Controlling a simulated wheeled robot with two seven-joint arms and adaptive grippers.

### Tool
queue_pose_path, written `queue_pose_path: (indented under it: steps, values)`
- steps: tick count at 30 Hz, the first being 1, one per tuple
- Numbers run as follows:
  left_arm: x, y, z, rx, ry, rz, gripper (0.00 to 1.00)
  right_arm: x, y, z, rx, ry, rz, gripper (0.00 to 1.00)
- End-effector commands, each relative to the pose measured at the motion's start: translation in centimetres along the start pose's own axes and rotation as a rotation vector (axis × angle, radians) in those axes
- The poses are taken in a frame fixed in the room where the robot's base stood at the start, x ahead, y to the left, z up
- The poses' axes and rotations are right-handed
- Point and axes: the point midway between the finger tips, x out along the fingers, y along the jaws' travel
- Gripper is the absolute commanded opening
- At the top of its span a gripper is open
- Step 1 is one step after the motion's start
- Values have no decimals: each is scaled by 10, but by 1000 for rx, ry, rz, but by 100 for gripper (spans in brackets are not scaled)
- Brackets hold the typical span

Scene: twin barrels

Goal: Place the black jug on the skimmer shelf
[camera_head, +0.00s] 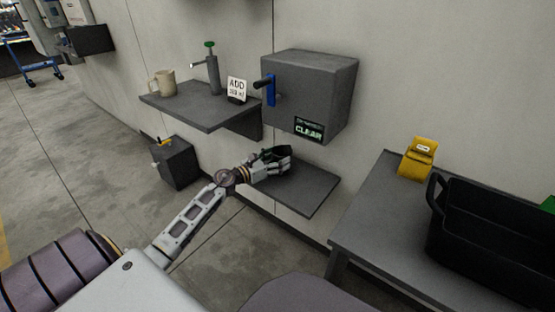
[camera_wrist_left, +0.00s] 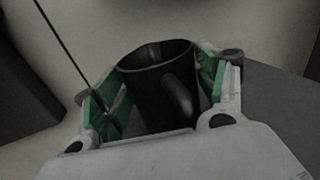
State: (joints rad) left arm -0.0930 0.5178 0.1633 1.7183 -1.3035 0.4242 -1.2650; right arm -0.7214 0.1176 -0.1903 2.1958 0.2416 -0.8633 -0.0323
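The black jug (camera_wrist_left: 155,85) is between the green-padded fingers of my left gripper (camera_wrist_left: 160,85), its mouth and handle showing in the left wrist view. Both pads lie close against its sides, and the gripper looks shut on it. In the head view my left gripper (camera_head: 281,160) is at the lower grey shelf (camera_head: 315,190), under the grey box marked CLEAR. The jug (camera_head: 272,152) is mostly hidden by the fingers there. I cannot tell whether its base touches the shelf. My right gripper is out of view.
The grey box (camera_head: 312,88) with a blue lever hangs just above the lower shelf. An upper shelf (camera_head: 200,112) at left holds a beige jug (camera_head: 164,82), a tap and an ADD sign. At right, a table (camera_head: 365,215) bears a yellow item (camera_head: 417,160) and a black crate (camera_head: 490,235).

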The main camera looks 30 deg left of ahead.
Motion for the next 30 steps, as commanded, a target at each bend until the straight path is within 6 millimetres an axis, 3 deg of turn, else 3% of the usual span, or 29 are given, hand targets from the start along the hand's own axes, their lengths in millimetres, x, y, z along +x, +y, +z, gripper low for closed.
queue_pose_path:
  steps: [3,21,30]
  values:
    - [0,0,0,0,0,0,90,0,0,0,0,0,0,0]
    - [-1,0,4,0,0,0,90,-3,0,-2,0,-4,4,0]
    - [-22,0,3,0,1,1,90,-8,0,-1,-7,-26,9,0]
